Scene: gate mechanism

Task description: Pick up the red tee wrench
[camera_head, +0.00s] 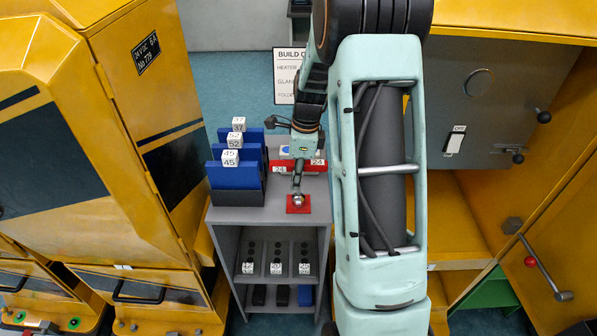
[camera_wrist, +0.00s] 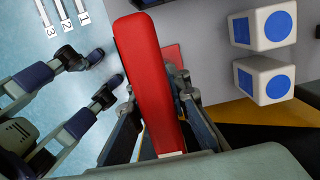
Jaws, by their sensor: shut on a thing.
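The red tee wrench (camera_head: 282,167) is at the top of a grey cabinet in the head view. It has a red crossbar with white "24" labels and a stem running down to a red square pad (camera_head: 292,209). Whether its foot touches the pad is not clear. My gripper (camera_head: 302,152) is at the crossbar, coming from above. In the wrist view the red crossbar (camera_wrist: 150,75) fills the middle, with fingers of my gripper (camera_wrist: 155,100) on both sides, shut on it. Part of the pad (camera_wrist: 172,54) shows behind it.
Blue holders (camera_head: 235,187) with white blocks labelled 37, 52 and 45 stand left of the wrench on the grey cabinet (camera_head: 226,214). Lower shelves hold dark labelled items. Yellow machines (camera_head: 140,85) flank the cabinet, with a grey switch panel (camera_head: 480,110) at right.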

